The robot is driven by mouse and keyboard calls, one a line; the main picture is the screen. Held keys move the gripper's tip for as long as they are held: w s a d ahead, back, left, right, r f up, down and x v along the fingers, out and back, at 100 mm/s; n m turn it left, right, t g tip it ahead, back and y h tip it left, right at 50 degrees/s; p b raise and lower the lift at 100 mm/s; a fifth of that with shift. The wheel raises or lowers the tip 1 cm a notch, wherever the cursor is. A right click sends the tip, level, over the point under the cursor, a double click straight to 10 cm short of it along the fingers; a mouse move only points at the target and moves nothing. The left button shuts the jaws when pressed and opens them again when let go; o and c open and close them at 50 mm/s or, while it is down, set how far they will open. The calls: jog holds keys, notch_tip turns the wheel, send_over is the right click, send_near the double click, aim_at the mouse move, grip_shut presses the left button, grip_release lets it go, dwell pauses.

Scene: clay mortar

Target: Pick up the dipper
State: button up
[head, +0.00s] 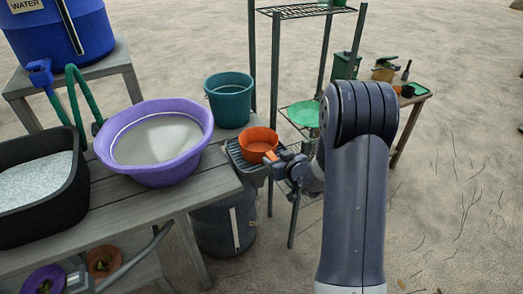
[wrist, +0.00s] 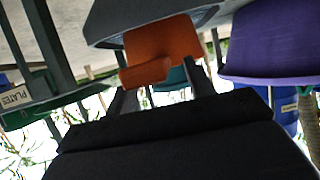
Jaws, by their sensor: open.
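The dipper looks to be the orange pot (head: 258,144) on a small dark drainer at the table's right end; it also shows in the wrist view (wrist: 160,42). A short orange handle (wrist: 145,73) sticks out from it toward my gripper. My gripper (head: 274,158) is at the dipper's right side, at the handle. In the wrist view my gripper's two fingers (wrist: 163,86) are apart, with the handle in front of or between their tips. I cannot tell whether they touch it. The dipper's far side is hidden in the wrist view.
A purple basin (head: 190,155) stands left of the dipper and a teal bucket (head: 229,98) behind it. A dark bin (head: 223,232) stands below the table end. A green metal shelf (head: 275,100) rises close to the right, near my arm.

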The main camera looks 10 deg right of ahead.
jog(key=shift+x, duration=0.85)
jog(key=shift+c, duration=0.2)
grip_shut()
